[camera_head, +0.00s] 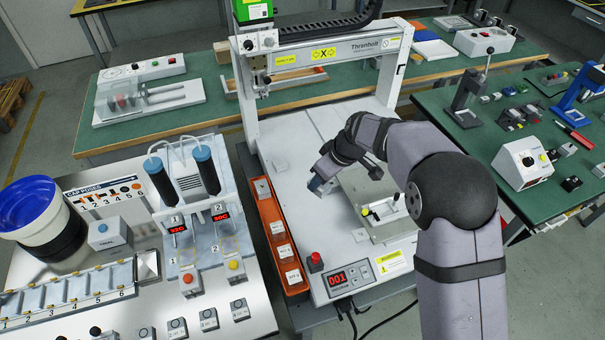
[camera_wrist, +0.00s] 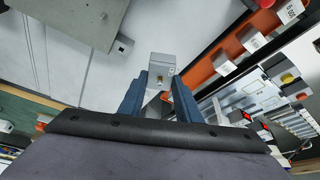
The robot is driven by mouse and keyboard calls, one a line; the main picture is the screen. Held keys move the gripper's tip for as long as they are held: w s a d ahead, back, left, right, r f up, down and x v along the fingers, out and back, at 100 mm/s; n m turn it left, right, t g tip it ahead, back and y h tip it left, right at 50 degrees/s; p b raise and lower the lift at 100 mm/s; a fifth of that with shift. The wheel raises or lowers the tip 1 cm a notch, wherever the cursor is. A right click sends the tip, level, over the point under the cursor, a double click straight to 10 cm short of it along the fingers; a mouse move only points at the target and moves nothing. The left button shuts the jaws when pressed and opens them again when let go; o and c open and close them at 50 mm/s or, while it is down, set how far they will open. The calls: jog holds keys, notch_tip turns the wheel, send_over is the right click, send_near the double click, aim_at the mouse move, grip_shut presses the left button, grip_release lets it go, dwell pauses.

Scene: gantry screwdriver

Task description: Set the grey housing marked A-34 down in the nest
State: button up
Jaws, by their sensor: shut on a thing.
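My gripper (camera_wrist: 160,84) is shut on a small grey housing (camera_wrist: 163,66), held between its two blue fingers in the wrist view. No marking can be read on the housing. In the head view my gripper (camera_head: 319,184) is over the white gantry bed, just right of the orange tray, and the housing is mostly hidden by it. A pale fixture plate (camera_head: 398,228) with a small toggle clamp (camera_head: 381,209) is to its right; I take this for the nest's place. The nest pocket itself is not clear. The held housing is apart from the fixture.
The orange tray (camera_head: 267,222) holds several more grey housings with white labels. The gantry frame (camera_head: 328,58) stands behind my arm. A red button (camera_head: 315,259) and a red display (camera_head: 338,278) are at the bed's front. Bare bed lies behind the gripper.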

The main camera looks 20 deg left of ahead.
jog(key=w+d+r+n+g+p, duration=0.1)
jog(key=d+n+p, duration=0.3)
jog(key=d, duration=0.5)
jog(key=w+d+r+n+g+h+p, duration=0.1)
jog(key=w+d+r+n+g+p, duration=0.1)
jog(key=d+n, duration=0.6)
jog(key=shift+w+d+n+g+p, duration=0.4)
jog(key=shift+w+g+p, duration=0.4)
jog(key=shift+p, duration=0.25)
jog(key=shift+f, duration=0.15)
jog(key=shift+f+b, duration=1)
jog(key=shift+f, duration=0.9)
jog(key=shift+f+b, duration=0.7)
jog(key=shift+f, duration=0.25)
jog(key=shift+f+b, duration=0.65)
jog(key=shift+b, duration=0.5)
jog(key=o, duration=1.1)
